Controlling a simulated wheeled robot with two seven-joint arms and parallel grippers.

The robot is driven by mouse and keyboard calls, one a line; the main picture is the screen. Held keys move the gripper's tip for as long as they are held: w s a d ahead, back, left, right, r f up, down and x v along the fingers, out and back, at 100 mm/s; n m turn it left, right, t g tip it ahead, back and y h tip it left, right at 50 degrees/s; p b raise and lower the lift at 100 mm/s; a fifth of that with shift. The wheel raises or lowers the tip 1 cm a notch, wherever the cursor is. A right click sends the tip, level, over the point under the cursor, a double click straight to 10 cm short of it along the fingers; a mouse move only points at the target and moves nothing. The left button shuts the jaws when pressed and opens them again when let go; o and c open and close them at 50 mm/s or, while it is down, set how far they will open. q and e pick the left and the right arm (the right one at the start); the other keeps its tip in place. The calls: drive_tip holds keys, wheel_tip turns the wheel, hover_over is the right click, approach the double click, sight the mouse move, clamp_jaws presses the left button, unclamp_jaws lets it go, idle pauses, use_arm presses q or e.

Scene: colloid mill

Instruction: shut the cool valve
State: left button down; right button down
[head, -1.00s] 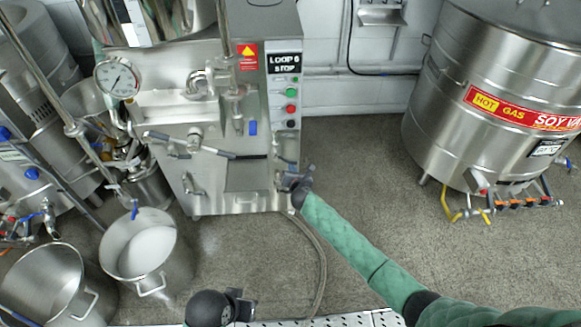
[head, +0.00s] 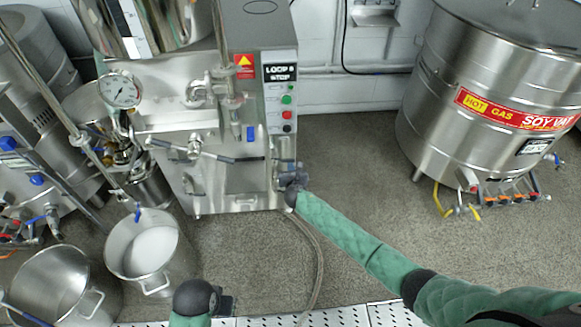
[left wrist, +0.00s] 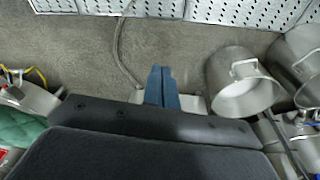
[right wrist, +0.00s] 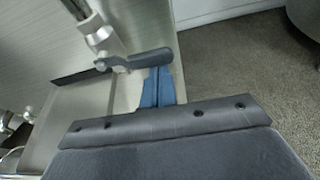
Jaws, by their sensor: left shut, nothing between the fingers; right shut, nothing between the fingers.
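The steel mill cabinet (head: 222,185) stands at centre in the head view. My right gripper (head: 282,181) is at the cabinet's lower right edge. In the right wrist view, a dark grey lever handle (right wrist: 148,59) sits on a pipe valve (right wrist: 100,35), roughly crosswise to the pipe. My right gripper's blue fingers (right wrist: 158,78) are shut and empty, right at the handle; whether they touch it is unclear. No label naming the cool valve is readable. My left gripper (head: 228,305) is low in the head view, its fingers (left wrist: 161,76) shut and empty over the floor.
A pressure gauge (head: 121,92) and a long bar handle (head: 190,150) are on the mill's front. Two steel pots (head: 160,285) (head: 90,305) stand at lower left. A soy vat (head: 440,100) stands at right. A hose (head: 322,265) crosses open floor.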

use_arm(q)
drive_tip(key=shift+w+d+f, duration=0.1)
drive_tip(key=shift+w+f, duration=0.05)
drive_tip(key=shift+f, duration=0.65)
drive_tip(key=shift+w+f, duration=0.15)
drive_tip(key=shift+f, duration=0.65)
use_arm(e)
drive_tip(key=shift+r, duration=0.15)
use_arm(q)
drive_tip(key=shift+r+p, duration=0.1)
drive_tip(key=shift+p, duration=0.2)
